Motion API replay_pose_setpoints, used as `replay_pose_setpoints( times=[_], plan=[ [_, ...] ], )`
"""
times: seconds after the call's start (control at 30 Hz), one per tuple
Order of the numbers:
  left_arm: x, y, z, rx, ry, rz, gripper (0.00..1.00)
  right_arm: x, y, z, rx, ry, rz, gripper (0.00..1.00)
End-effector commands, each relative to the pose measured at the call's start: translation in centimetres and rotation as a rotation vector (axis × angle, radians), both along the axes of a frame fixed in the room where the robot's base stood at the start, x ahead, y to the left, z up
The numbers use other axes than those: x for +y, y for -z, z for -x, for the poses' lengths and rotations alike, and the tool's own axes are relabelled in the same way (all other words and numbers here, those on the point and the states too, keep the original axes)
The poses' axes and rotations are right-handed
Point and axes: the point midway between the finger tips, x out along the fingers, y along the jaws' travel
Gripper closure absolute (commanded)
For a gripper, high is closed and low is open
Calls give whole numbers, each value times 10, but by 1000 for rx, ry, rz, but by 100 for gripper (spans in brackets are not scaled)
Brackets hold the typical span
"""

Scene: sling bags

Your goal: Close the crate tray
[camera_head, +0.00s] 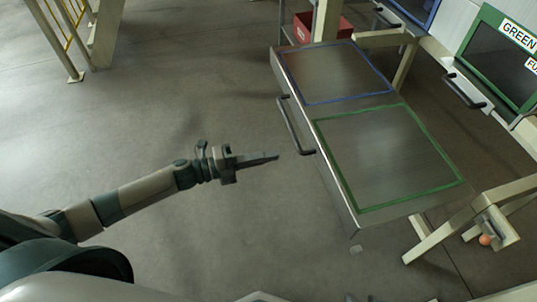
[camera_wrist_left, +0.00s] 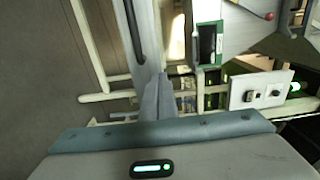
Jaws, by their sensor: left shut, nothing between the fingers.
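The crate tray (camera_head: 350,130) is a grey metal surface with a blue-outlined square and a green-outlined square, at the right of the head view. It stands out from the frame. A dark bar handle (camera_head: 295,127) is fixed along its left edge; a dark bar that looks like this handle (camera_wrist_left: 134,32) shows at the top of the left wrist view. My left gripper (camera_head: 272,156) is shut and empty, left of the handle's near end and apart from it in the picture. Its closed fingers (camera_wrist_left: 159,95) show in the left wrist view. My right gripper is not in view.
A green-framed panel (camera_head: 490,60) with a handle and a sign is at the right. A red bin (camera_head: 325,27) sits behind the tray. A control box with an orange button (camera_head: 486,240) is at lower right. The floor left of the tray is clear.

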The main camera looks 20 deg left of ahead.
Motion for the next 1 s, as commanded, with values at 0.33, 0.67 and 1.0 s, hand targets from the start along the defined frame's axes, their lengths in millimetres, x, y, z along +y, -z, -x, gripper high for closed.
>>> replay_pose_setpoints(
  times=[0.33, 0.67, 1.0],
  plan=[
    [-50, -2, -33, -2, 2, 2, 100, -3, 0, 4, 25, 2, 11, 63],
    [-89, -1, -60, -1, 1, 2, 100, -8, 1, 5, 39, 7, 23, 63],
    [-99, 0, -67, 0, 0, 0, 100, -9, 2, 5, 46, 8, 27, 63]
  ],
)
